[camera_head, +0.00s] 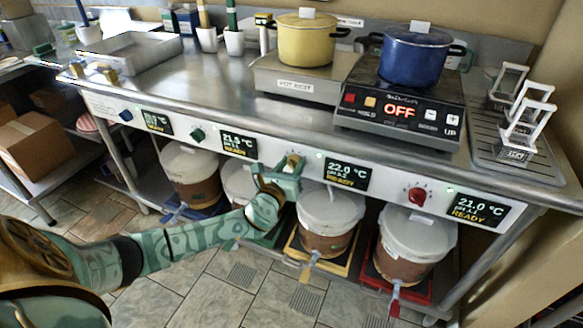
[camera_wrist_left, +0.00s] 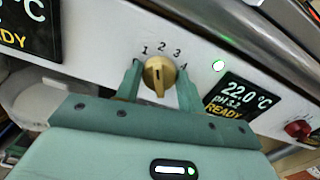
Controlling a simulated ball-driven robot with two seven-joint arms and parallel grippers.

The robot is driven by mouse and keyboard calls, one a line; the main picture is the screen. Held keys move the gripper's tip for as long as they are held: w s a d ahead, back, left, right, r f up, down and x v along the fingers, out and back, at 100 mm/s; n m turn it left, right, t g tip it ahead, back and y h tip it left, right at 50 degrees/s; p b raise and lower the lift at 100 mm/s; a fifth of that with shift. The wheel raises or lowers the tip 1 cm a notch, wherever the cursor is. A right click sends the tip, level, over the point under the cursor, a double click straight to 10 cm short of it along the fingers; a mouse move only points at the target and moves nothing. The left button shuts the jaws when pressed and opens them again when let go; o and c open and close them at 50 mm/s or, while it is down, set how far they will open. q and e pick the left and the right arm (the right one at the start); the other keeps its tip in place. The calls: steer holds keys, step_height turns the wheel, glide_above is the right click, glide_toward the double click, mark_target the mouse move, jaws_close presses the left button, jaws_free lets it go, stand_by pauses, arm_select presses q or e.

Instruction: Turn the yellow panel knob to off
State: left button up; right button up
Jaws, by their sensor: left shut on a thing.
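The yellow panel knob (camera_head: 294,160) sits on the white front panel (camera_head: 383,181) of the steel counter, left of the display reading 22.0 °C. In the left wrist view the yellow knob (camera_wrist_left: 158,73) has numerals 1 to 4 around its upper side, and a dark mark shows low on its face. No off label can be read there. My left gripper (camera_head: 287,170) is at the knob. In the left wrist view its two green fingers (camera_wrist_left: 159,84) stand on either side of the knob, shut on it. My right gripper is not in view.
Blue (camera_head: 125,115), green (camera_head: 197,134) and red (camera_head: 417,195) knobs sit along the same panel, beside displays. Lidded buckets (camera_head: 330,207) stand on the shelf below. A yellow pot (camera_head: 307,42) and a blue pot (camera_head: 411,60) stand on top; the hot plate reads OFF.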

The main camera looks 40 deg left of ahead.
arm_select(q)
steer(key=n, duration=0.2)
steer(key=n+b, duration=0.1)
steer(key=shift+f+n, duration=0.3)
steer(key=shift+n, duration=0.1)
steer(key=n+b, duration=0.2)
steer(key=n, duration=0.6)
steer(key=shift+a, duration=0.15)
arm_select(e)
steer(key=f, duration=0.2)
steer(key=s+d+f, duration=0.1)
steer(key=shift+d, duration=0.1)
arm_select(q)
steer(key=shift+n, duration=0.4)
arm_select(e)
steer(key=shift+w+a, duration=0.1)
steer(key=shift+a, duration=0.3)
arm_select(q)
steer(key=o, duration=0.9)
steer(key=shift+o, duration=0.2)
steer(key=shift+s+r, duration=0.1)
steer(key=shift+s, duration=0.1)
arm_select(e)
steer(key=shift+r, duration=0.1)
